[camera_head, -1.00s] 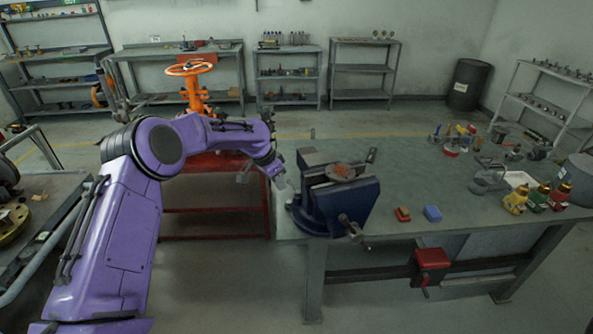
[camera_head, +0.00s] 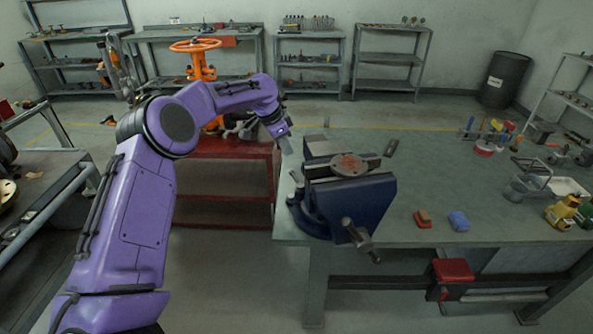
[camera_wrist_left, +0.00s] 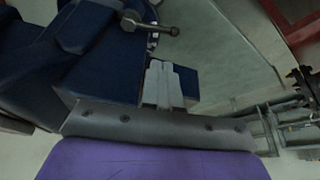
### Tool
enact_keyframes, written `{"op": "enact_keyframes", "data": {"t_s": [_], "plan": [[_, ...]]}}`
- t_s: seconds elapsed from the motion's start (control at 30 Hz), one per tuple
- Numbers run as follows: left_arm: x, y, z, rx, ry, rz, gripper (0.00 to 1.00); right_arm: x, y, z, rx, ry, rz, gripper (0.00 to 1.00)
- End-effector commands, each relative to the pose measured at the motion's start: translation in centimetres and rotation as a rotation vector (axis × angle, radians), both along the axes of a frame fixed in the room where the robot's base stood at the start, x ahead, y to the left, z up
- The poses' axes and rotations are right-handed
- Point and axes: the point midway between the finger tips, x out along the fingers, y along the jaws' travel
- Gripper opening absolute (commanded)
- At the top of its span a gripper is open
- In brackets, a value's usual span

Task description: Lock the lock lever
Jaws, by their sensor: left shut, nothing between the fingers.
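A blue bench vise (camera_head: 350,205) stands at the left end of the green workbench. A small grey lever (camera_head: 297,180), seemingly the lock lever, is at the left of its base, just below my left gripper. In the left wrist view a grey metal lever (camera_wrist_left: 150,27) with a rounded end lies ahead of the fingers, beside the blue vise body (camera_wrist_left: 100,65). My left gripper (camera_head: 286,147) is above the bench's left edge, apart from the lever. Its fingers (camera_wrist_left: 164,78) are together and empty. My right gripper is not in view.
The workbench (camera_head: 400,165) has a red-brown block (camera_head: 423,219) and a blue block (camera_head: 458,221) right of the vise. A red table (camera_head: 225,150) with an orange handwheel valve (camera_head: 197,55) stands behind my left arm. The vise's screw handle (camera_head: 360,240) juts forward.

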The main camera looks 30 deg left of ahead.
Motion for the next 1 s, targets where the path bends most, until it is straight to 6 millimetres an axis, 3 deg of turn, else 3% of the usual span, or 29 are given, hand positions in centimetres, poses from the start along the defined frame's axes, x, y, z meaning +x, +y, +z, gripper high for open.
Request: {"op": "enact_keyframes", "data": {"t_s": [0.23,0.67,1.0], "plan": [[0.4,-0.2,-1.4,0.0,0.005,0.001,0.0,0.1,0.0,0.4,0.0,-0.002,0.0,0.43],[2.5,-1.5,-8.5,0.001,0.003,0.005,0.0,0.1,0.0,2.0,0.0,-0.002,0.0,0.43],[2.8,-1.7,-9.5,0.001,0.001,0.004,0.0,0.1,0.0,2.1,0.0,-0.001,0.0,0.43]]}}
